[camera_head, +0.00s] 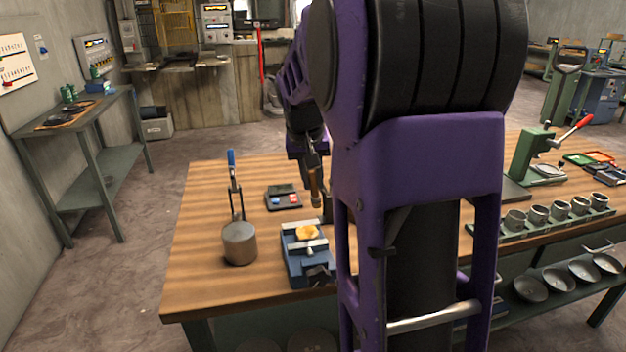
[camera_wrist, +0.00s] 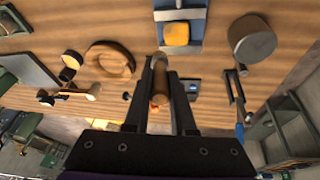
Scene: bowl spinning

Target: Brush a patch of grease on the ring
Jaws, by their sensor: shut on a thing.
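My gripper (camera_wrist: 160,85) is shut on a brown-handled tool, likely the brush (camera_wrist: 160,80), held between its two dark fingers. In the head view the tool (camera_head: 314,188) hangs down below my gripper (camera_head: 313,165), over the table. Its tip and any grease on it cannot be made out. A round brown ring (camera_wrist: 110,62) lies on the wooden table, left of my gripper in the wrist view. It is hidden behind my arm in the head view. I cannot make out a grease patch on it.
A small dark device (camera_head: 283,197) lies behind. A dark round pot (camera_wrist: 72,59) stands by the ring. The table's front left is clear.

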